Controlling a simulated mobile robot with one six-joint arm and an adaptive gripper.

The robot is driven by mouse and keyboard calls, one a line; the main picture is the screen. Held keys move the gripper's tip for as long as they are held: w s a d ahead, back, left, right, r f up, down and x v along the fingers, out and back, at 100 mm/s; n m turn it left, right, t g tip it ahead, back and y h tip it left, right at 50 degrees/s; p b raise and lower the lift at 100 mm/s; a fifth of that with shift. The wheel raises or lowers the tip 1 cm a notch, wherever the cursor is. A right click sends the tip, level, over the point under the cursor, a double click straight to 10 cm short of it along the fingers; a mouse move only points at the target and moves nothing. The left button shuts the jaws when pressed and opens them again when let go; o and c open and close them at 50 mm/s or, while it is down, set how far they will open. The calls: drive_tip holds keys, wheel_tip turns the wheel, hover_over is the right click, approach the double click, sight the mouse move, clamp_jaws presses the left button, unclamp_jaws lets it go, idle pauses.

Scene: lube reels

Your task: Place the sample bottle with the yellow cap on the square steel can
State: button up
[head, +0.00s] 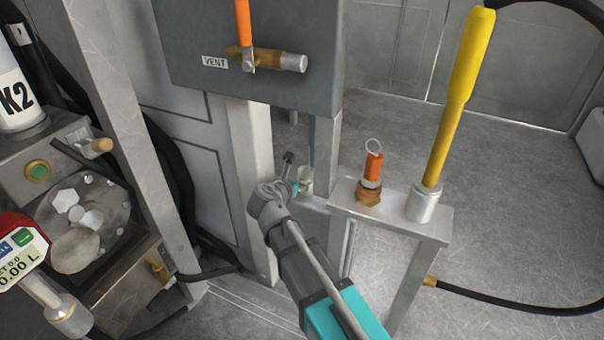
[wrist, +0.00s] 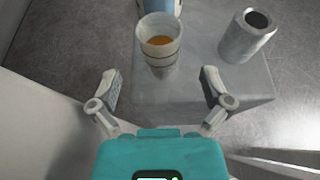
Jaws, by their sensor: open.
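My gripper (wrist: 160,76) is open, with its two fingers spread wide and nothing between the tips. It also shows in the head view (head: 291,172), partly hidden behind my own wrist. A pale ringed cup (wrist: 160,60) with something orange-brown inside stands just beyond the gap between the fingers, apart from them. It shows small in the head view (head: 306,182). I cannot make out a bottle with a yellow cap in either view. I cannot tell a square steel can for certain either.
The cup stands on a flat grey top (wrist: 195,92), with a hollow metal cylinder (wrist: 246,38) to its right and a blue thing (wrist: 162,6) behind. A yellow lever (head: 460,90) and orange-topped fitting (head: 372,172) rise right of my arm. A grey VENT panel (head: 200,30) hangs above.

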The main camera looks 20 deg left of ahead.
drive_tip(key=p+v, duration=0.1)
drive_tip(key=v, duration=0.4)
drive_tip(key=shift+s+r+p, duration=0.1)
drive_tip(key=shift+s+p, duration=0.05)
drive_tip(key=shift+p, duration=0.15)
drive_tip(key=shift+s, duration=0.15)
idle(0.5)
